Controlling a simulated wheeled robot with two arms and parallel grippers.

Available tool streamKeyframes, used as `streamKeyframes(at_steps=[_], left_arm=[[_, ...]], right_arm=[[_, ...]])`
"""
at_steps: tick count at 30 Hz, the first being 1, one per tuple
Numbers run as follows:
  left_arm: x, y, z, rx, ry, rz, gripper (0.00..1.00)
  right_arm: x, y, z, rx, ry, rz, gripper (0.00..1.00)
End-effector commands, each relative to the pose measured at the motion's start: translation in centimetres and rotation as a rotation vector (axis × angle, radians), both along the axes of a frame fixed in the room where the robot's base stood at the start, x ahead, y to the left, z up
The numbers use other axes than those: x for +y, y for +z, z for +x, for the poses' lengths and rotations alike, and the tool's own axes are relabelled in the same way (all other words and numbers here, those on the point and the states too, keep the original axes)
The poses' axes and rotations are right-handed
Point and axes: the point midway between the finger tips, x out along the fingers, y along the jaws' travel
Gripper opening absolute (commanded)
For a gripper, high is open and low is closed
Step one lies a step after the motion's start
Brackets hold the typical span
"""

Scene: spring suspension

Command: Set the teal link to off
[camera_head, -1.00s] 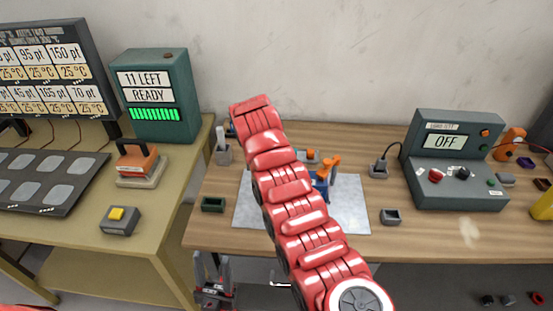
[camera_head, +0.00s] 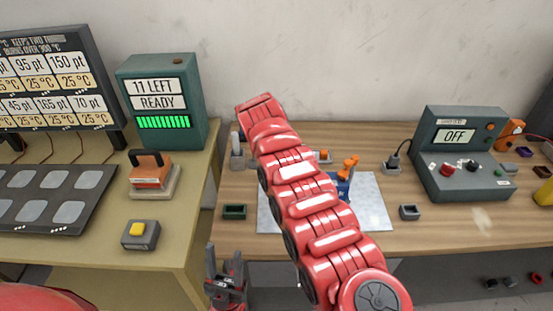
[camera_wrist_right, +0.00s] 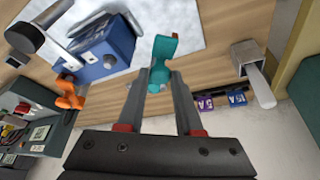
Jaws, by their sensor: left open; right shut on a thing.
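The teal link (camera_wrist_right: 163,52) sits between the fingertips of my right gripper (camera_wrist_right: 157,84), which is shut on it, in the right wrist view. In the head view my right arm hides the link and the right gripper. My left gripper (camera_head: 226,262) is open and empty, low in front of the bench.
A grey control box (camera_head: 455,136) reading OFF stands at the bench's right. A grey holder (camera_wrist_right: 244,54) with a pale handle is right of the link. A green READY box (camera_head: 162,105) stands on the left table.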

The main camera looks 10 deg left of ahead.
Motion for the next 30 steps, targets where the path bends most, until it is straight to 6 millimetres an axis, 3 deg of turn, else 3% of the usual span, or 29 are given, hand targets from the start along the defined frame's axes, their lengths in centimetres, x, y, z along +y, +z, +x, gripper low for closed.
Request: streamKeyframes(at_steps=[20, 21, 25, 30], left_arm=[[-0.01, 0.10, 0.01, 0.000, 0.000, 0.000, 0.50], [0.00, 0.10, 0.00, 0.000, 0.000, 0.000, 0.50], [0.00, 0.09, 0.00, 0.000, 0.000, 0.000, 0.50], [0.01, 0.09, 0.00, 0.000, 0.000, 0.000, 0.50]], right_arm=[[-0.10, 0.19, 0.24, -0.006, -0.012, 0.002, 0.00], [-0.10, 0.20, 0.23, -0.006, -0.012, 0.002, 0.39], [-0.08, 0.15, 0.18, -0.005, -0.012, 0.001, 0.63], [-0.08, 0.07, 0.12, -0.002, -0.011, 0.001, 0.64]])
